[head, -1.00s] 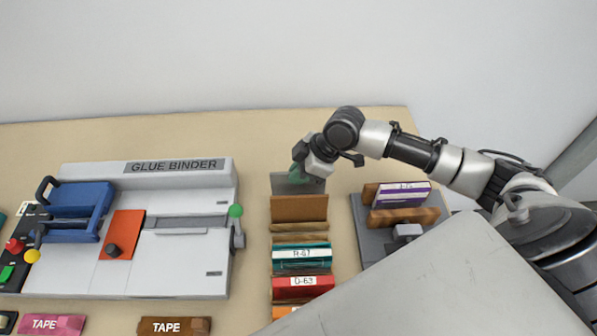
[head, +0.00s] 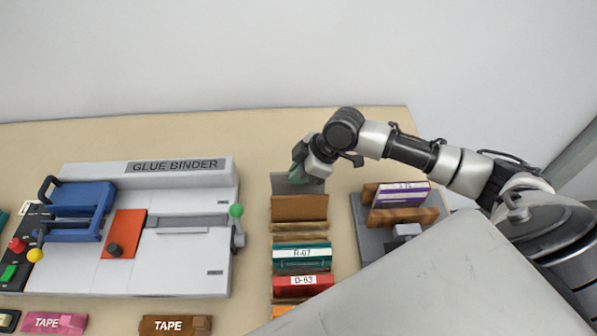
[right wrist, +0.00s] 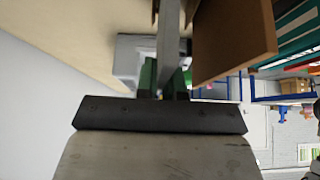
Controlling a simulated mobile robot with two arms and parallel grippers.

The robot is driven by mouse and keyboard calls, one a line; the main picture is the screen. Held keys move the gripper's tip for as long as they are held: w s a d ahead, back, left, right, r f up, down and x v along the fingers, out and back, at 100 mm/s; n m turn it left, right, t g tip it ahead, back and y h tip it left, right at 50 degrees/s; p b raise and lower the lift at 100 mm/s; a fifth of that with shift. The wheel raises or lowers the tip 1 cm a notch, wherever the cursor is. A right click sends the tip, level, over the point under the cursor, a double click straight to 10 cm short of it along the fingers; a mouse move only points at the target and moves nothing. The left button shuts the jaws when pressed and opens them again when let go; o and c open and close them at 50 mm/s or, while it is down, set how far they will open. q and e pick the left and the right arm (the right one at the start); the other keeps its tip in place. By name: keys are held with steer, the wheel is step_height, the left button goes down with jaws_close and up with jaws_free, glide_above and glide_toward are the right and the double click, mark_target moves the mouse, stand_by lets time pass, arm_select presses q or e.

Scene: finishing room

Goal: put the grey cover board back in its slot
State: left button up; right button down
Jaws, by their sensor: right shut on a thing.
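The grey cover board (head: 284,186) stands upright at the far end of the row of boards and books, behind a brown board (head: 299,208). My right gripper (head: 299,178) is shut on its upper part from above. In the right wrist view the grey board (right wrist: 168,45) shows nearly edge-on between the green fingertips (right wrist: 164,80), with the brown board (right wrist: 232,40) beside it, apart from it. The board's lower edge is hidden in the head view, so I cannot tell whether it sits fully in a slot. My left gripper is out of view.
Teal (head: 301,256) and red (head: 303,286) books stand nearer in the row. The glue binder (head: 180,255) is left of it. A grey fixture (head: 372,240) with a purple-and-white book (head: 402,196) between brown boards is at right. Bare table lies behind the row.

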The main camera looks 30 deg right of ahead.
steer(key=shift+p, duration=0.35)
steer(key=shift+f+b, duration=0.35)
steer(key=shift+f, duration=0.3)
stand_by(0.3)
steer(key=c, duration=1.5)
jaws_free()
